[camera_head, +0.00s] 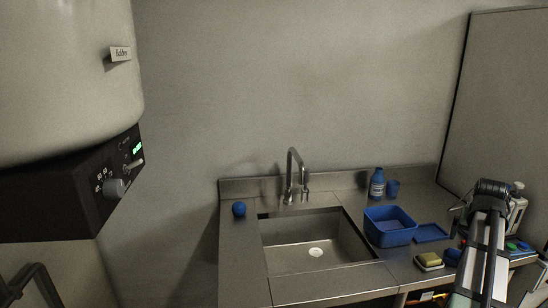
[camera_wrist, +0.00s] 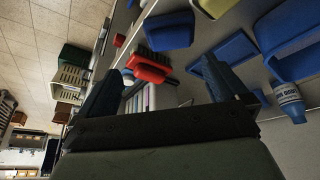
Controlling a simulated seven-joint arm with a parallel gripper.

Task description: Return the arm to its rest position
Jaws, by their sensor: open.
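My arm (camera_head: 487,250) rises at the right of the head view, over the right end of the steel counter. Its gripper end is hard to make out there. In the wrist view my gripper (camera_wrist: 165,82) has its two dark fingers wide apart, with nothing held between them. Beyond the fingers a red brush (camera_wrist: 150,66) with dark bristles and a blue object (camera_wrist: 168,31) show, apart from the fingers as far as I can tell. A flat blue tray (camera_wrist: 232,52) lies behind the right finger.
The steel counter holds a sink (camera_head: 315,255) with a tap (camera_head: 291,172), a blue ball (camera_head: 239,209), a blue bottle (camera_head: 377,183), a blue cup (camera_head: 393,188), a blue tub (camera_head: 390,234) and a sponge (camera_head: 429,259). A large tank (camera_head: 65,75) hangs at upper left. Air above the sink is clear.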

